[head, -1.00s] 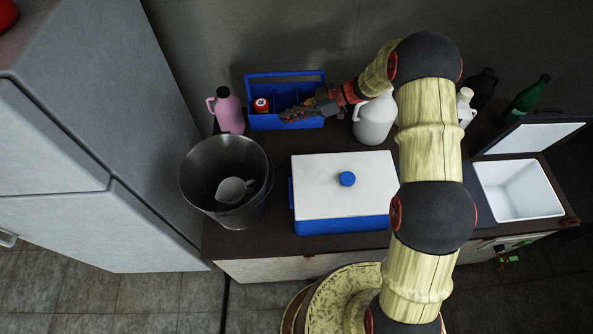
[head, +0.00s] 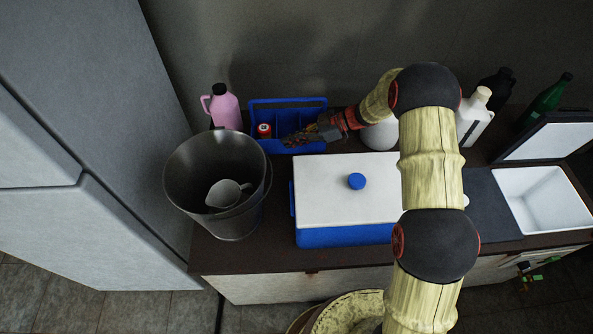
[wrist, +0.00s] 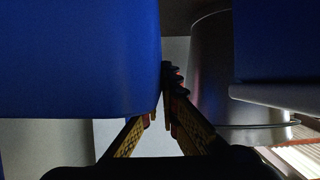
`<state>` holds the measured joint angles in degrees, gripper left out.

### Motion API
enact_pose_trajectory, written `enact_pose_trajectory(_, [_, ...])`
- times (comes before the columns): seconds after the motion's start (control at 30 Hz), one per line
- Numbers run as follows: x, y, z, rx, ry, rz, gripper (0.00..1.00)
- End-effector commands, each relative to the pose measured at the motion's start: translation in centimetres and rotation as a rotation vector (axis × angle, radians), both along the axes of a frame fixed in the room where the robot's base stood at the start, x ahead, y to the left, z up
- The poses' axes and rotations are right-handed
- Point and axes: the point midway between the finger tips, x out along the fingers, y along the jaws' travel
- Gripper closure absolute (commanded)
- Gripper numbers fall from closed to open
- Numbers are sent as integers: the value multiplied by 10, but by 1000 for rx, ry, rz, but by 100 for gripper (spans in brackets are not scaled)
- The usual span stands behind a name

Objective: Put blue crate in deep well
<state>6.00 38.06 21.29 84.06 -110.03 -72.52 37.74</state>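The blue crate (head: 254,112), an open carrier with compartments and a bar handle, is at the back of the counter. A red can (head: 264,130) sits in its left compartment. My gripper (head: 292,140) is at the crate's front wall. In the wrist view my fingers (wrist: 164,112) are close together at the edge of a large blue wall (wrist: 80,60); one fingertip is partly hidden by it. They look shut on the crate's thin wall. The deep well, seemingly the white open basin (head: 545,200), is at the far right and empty.
A white-lidded blue cooler (head: 325,195) stands right in front of the crate. A metal bucket (head: 190,190) with a scoop (head: 228,193) is front left. A pink bottle (head: 225,108) is left of the crate. A white bottle (head: 473,118) and green bottle (head: 543,102) stand back right.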

Motion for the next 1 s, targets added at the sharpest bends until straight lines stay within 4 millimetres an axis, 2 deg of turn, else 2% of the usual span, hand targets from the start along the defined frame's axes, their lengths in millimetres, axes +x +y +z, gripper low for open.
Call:
enact_pose_trajectory(0.3, [1,0,-51,1,0,-1,100])
enact_pose_trajectory(0.5, [1,0,-66,1,0,-1,100])
enact_pose_trajectory(0.7, [0,0,-92,1,0,0,100])
enact_pose_trajectory(1.0, [1,0,-94,1,-1,0,100])
